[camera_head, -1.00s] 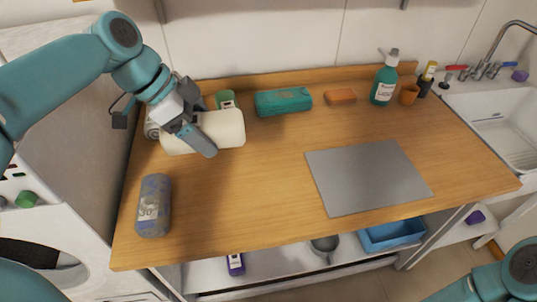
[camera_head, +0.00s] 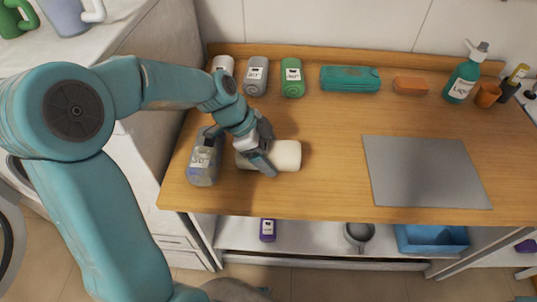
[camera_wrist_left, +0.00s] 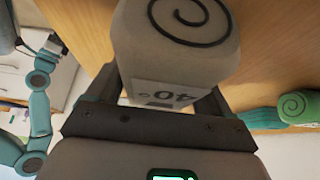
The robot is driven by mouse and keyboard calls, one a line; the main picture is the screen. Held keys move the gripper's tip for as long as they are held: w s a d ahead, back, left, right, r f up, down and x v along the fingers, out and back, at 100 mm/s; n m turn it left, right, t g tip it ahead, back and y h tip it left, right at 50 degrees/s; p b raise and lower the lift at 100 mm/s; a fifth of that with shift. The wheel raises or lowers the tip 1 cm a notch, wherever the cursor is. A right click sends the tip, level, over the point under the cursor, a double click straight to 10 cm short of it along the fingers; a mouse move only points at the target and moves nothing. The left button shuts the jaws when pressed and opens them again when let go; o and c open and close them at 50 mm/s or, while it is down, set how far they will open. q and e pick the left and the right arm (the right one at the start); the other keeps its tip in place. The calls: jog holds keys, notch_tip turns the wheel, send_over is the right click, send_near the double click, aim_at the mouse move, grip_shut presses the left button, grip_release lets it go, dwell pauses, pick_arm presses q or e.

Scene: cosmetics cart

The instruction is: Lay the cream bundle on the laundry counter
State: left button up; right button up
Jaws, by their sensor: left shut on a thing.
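The cream bundle (camera_head: 288,155) is a pale roll lying sideways at the front left of the wooden counter (camera_head: 325,190). My left gripper (camera_head: 263,163) is shut across its middle. The bundle is low over the counter; I cannot tell whether it touches. In the left wrist view the cream bundle (camera_wrist_left: 185,30) shows its spiral end and a white label between the fingers.
White, grey (camera_head: 256,77) and green (camera_head: 291,78) labelled rolls line the back left. A grey mat (camera_head: 425,172) lies at right; the middle is bare.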

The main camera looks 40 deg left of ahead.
pick_arm(q)
jog(key=shift+a+f, duration=0.15)
jog(key=shift+f, duration=0.45)
